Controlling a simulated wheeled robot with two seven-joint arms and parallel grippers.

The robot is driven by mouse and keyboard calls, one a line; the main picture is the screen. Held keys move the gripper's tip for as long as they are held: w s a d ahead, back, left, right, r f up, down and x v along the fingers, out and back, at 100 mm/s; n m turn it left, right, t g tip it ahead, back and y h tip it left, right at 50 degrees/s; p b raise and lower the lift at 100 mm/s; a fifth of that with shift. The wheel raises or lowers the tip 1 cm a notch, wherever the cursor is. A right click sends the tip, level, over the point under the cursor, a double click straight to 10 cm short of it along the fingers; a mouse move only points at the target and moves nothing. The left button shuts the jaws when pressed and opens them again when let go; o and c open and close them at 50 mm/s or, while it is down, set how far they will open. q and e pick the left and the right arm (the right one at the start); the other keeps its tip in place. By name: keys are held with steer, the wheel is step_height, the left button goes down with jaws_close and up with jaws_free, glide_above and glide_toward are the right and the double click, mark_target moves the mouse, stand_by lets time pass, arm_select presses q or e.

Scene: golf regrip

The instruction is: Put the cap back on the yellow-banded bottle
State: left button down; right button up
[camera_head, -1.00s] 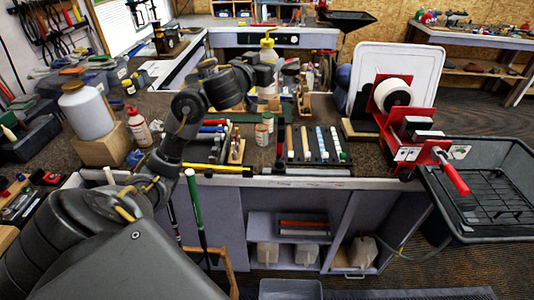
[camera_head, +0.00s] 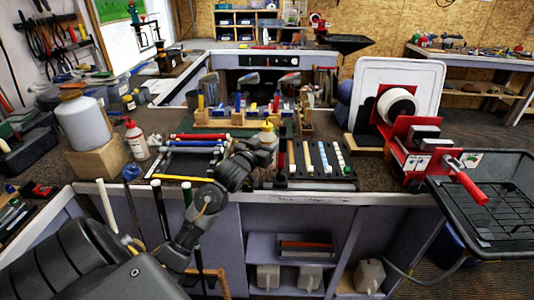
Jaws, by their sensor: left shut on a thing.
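My left gripper (camera_head: 262,150) is at the bench's front middle, partly hidden by its own wrist. I cannot make out a loose cap. My right gripper is not in view.
A white bottle with a red top (camera_head: 136,138) and a big white jug (camera_head: 83,122) on a wooden block stand left. Coloured grips lie on a dark rack (camera_head: 318,160) just right of the gripper. A red machine (camera_head: 415,140) stands further right.

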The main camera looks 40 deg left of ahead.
arm_select(q)
steer(key=shift+f, duration=0.15)
steer(key=shift+f, duration=2)
steer(key=shift+f, duration=0.2)
steer(key=c, duration=0.9)
jaws_free()
steer(key=shift+o, duration=0.2)
